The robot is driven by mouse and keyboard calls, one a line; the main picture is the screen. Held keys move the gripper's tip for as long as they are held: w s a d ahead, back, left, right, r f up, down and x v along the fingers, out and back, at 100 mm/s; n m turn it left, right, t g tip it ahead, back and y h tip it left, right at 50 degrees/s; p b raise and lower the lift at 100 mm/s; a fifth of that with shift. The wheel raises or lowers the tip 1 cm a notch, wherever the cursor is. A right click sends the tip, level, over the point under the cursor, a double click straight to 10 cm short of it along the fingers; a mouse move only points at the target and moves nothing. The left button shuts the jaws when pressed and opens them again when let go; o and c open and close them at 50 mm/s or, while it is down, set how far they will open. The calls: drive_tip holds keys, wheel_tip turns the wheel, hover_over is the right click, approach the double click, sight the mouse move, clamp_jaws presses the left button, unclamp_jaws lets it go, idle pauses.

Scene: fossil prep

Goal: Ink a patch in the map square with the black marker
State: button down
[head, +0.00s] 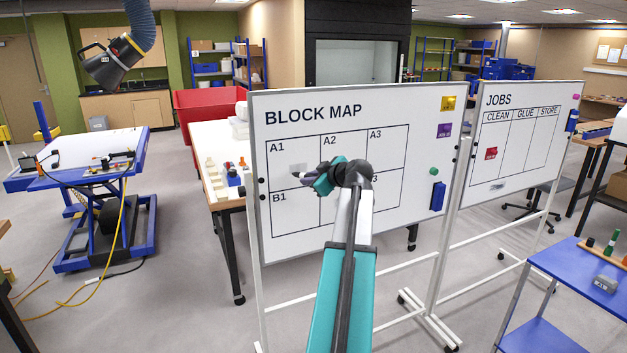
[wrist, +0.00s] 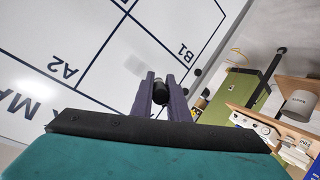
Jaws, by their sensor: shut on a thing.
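The BLOCK MAP whiteboard (head: 410,214) stands upright ahead, with a printed grid of squares labelled A1, A2, A3 and B1; some labels are hidden by my arm. A small grey patch (head: 298,168) shows inside square A1. My gripper (head: 308,180) is in front of the board at the lower part of A1, pointing left. It is shut on the black marker (wrist: 160,92), whose dark end shows between the fingers in the wrist view. I cannot tell whether the tip touches the board. The board also fills the wrist view's upper left (wrist: 110,30).
The JOBS board (head: 535,150) stands to the right. A blue table (head: 567,268) is at the lower right. A white-topped bench stands behind the map's left edge.

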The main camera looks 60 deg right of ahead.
drive_tip(key=shift+w+d, duration=0.55)
drive_tip(key=shift+w, duration=0.3)
drive_tip(key=shift+w+d+b, duration=0.3)
drive_tip(key=shift+w+d, duration=0.3)
drive_tip(key=shift+w, duration=0.15)
idle(1.0)
drive_tip(key=shift+d, duration=0.1)
drive_tip(key=shift+s+d+b, duration=1.2)
drive_tip(key=shift+d+b, duration=0.15)
drive_tip(key=shift+b, duration=0.1)
